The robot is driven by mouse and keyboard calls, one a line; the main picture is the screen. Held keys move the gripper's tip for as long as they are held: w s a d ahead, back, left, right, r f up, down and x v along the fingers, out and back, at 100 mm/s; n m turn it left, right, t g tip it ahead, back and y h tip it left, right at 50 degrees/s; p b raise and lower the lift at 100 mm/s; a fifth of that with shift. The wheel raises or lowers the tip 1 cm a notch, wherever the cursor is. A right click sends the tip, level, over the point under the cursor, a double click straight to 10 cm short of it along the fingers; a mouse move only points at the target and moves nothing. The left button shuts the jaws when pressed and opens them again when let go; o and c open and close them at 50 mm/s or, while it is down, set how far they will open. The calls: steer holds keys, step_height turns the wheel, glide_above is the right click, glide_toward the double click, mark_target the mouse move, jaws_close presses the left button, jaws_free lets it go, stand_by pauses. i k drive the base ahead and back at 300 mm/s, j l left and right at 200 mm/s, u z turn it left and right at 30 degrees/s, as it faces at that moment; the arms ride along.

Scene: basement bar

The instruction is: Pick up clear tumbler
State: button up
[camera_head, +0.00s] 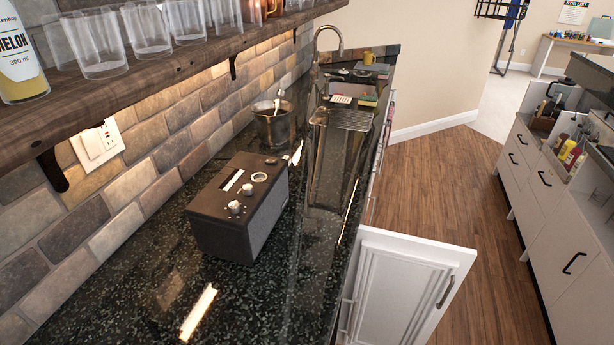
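Several clear tumblers stand in a row on the dark wooden shelf at the upper left. The nearest clear tumbler (97,42) is next to the bottle, and another clear tumbler (147,28) stands just behind it to the right. A further clear tumbler (187,20) follows along the row. The tops of some are cut off by the picture's upper edge. All look upright and empty. My gripper does not show in this view.
Below, a black radio (240,205) and a metal bucket (273,125) stand on the dark counter (290,290). A white cabinet door (405,285) juts open. Wooden floor (470,190) is clear.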

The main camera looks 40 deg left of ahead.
mark_target(147, 28)
steer(key=u, duration=2.25)
steer(key=i+l+u, duration=0.15)
steer(key=l, duration=0.15)
steer(key=i+l+u, duration=0.15)
steer(key=l, duration=0.15)
steer(key=i+l+u, duration=0.2)
steer(key=l, duration=0.15)
steer(key=l+u, duration=0.15)
steer(key=l, duration=0.2)
